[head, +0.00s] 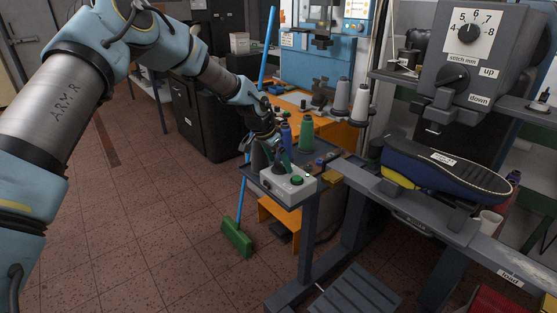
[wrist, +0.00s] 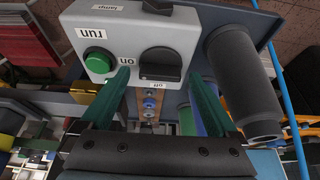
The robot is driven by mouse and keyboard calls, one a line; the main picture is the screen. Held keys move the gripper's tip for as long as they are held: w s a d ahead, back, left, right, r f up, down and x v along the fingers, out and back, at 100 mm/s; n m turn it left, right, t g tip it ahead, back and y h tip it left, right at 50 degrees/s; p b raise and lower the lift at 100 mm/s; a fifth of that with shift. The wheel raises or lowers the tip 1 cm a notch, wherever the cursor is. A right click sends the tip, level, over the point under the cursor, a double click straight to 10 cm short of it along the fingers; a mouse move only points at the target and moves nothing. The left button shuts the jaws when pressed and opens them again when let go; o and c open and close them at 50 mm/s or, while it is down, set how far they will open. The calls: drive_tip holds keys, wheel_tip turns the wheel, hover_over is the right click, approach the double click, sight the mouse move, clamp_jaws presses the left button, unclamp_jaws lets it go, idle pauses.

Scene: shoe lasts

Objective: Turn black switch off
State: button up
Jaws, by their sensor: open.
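A pale grey control box (head: 285,184) sits on a small side shelf in the head view and fills the top of the wrist view (wrist: 140,30). Its black switch (wrist: 160,63) is a round knob with "on" and "off" labels beside it; its exact setting is hard to tell. A green "run" button (wrist: 98,60) is next to it. My gripper (head: 277,146) is above and behind the box in the head view. In the wrist view my gripper (wrist: 159,76) is open, its green fingers either side of the switch, with no clear contact.
A second black knob (wrist: 158,6) is by the "lamp" label. A dark cylinder (wrist: 242,80) stands close to the right finger. A green spool (head: 306,133) and a blue spool (head: 286,135) stand behind the box. A machine with a stitch dial (head: 470,60) and a shoe (head: 445,172) are right.

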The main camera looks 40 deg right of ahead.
drive_tip(key=c, duration=1.4)
